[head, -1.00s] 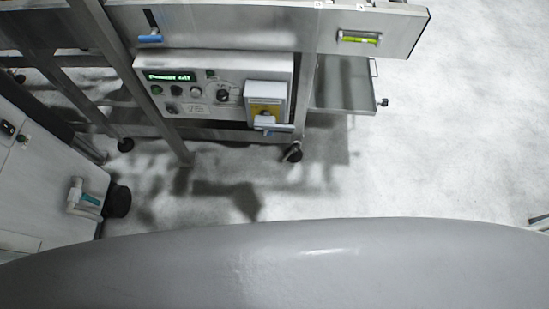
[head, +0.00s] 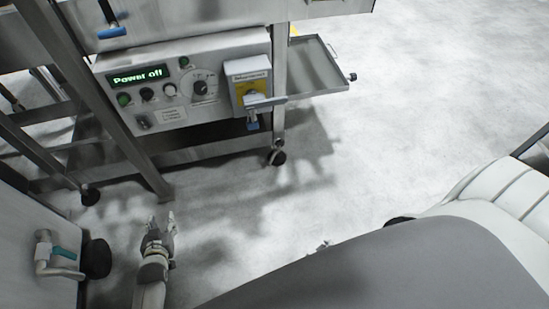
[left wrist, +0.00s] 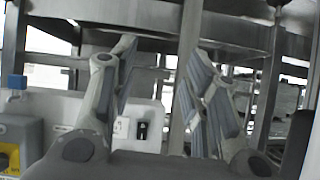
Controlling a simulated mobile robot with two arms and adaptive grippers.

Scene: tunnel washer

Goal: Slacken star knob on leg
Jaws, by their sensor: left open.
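In the head view, a steel leg (head: 279,100) of the machine frame runs down at the right of the control panel. At its lower end is a dark round part (head: 277,157), too small to tell whether it is a star knob or a foot. My left gripper (head: 161,222) is low at the left, below and left of that leg, touching nothing I can see. In the left wrist view its two fingers (left wrist: 160,57) stand apart and empty, with frame bars beyond them. A small pale tip above my grey body may be my right gripper (head: 320,247); its fingers are hidden.
The control panel (head: 160,85) reads "Power off" and has a yellow and grey switch box (head: 250,82). A tray (head: 310,68) with a small black knob (head: 352,77) juts out right. Floor at centre right is clear.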

